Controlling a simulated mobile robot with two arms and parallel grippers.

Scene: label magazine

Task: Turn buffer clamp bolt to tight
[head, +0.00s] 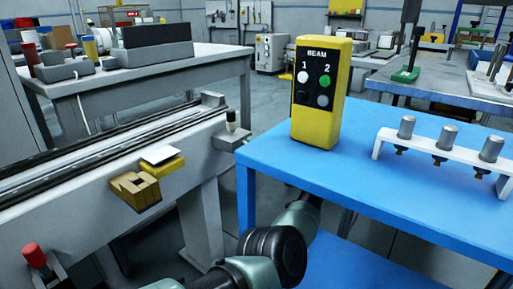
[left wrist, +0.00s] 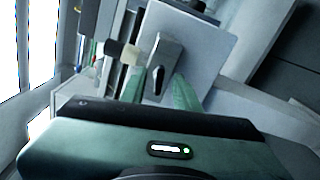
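In the head view, a dark-topped upright knob (head: 231,121) stands on a grey block (head: 232,140) at the end of the rail. I cannot tell for sure whether it is the buffer clamp bolt. In the left wrist view, my left gripper (left wrist: 161,78) has its two green fingers apart. A grey bracket with a dark slot (left wrist: 166,58) shows between and beyond the fingertips. I cannot tell whether they touch it. A pale and black cylinder (left wrist: 121,52) sticks out to its left. Neither gripper shows in the head view.
A long rail (head: 85,155) carries a yellow block with a white plate (head: 162,160) and a brown block (head: 135,191). A red knob (head: 34,255) is at lower left. A blue table (head: 375,205) holds a yellow BEAM box (head: 320,125) and a white rack (head: 430,150).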

